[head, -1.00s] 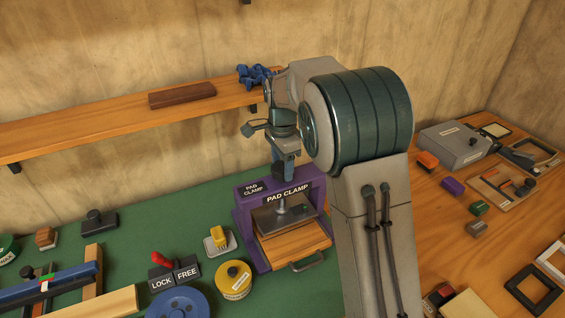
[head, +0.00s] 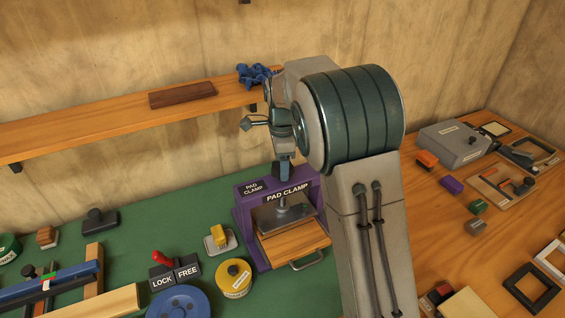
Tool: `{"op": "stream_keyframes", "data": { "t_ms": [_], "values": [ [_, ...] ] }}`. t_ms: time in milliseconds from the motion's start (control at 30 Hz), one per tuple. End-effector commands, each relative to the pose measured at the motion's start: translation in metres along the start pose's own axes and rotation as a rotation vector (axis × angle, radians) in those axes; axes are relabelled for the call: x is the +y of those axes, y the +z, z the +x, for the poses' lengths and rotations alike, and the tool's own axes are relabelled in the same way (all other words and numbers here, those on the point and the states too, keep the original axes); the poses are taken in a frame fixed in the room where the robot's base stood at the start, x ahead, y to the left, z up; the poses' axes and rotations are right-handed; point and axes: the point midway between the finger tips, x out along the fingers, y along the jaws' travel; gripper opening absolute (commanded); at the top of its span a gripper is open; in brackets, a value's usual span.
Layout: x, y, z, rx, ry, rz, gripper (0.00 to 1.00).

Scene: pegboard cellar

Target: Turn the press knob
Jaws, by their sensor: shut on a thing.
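The press is a purple frame (head: 245,222) labelled "PAD CLAMP", standing on the green mat. Under its top bar a metal spindle carries a dark grey plate (head: 274,219) above a wooden tray (head: 300,244) with a metal handle. My gripper (head: 284,181) points down at the top of the press, just behind the label on the bar. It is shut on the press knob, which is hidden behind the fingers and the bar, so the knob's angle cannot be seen.
A lever block marked LOCK and FREE (head: 175,273), a yellow round tin (head: 234,279) and a yellow block on a pale base (head: 219,239) stand left of the press. A wooden shelf (head: 100,122) runs behind, holding blue pieces (head: 254,74) near my wrist.

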Motion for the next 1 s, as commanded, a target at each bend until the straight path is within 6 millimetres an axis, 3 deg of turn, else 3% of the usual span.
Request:
{"op": "stream_keyframes", "data": {
  "t_ms": [67, 100, 167, 200, 567, 667, 1000],
  "values": [
    [-0.002, 0.000, -0.003, 0.000, -0.009, 0.000, 0.33],
    [-0.002, 0.000, -0.003, 0.000, -0.009, 0.000, 0.58],
    [-0.002, 0.000, -0.002, 0.000, -0.008, 0.000, 0.75],
    [-0.002, 0.000, -0.002, 0.000, -0.007, 0.000, 0.78],
    [-0.001, 0.001, -0.007, -0.001, -0.003, -0.002, 0.78],
    [-0.001, 0.001, -0.021, -0.001, -0.006, -0.002, 0.78],
    [-0.002, 0.000, -0.098, 0.000, -0.008, -0.001, 0.78]
  ]
}}
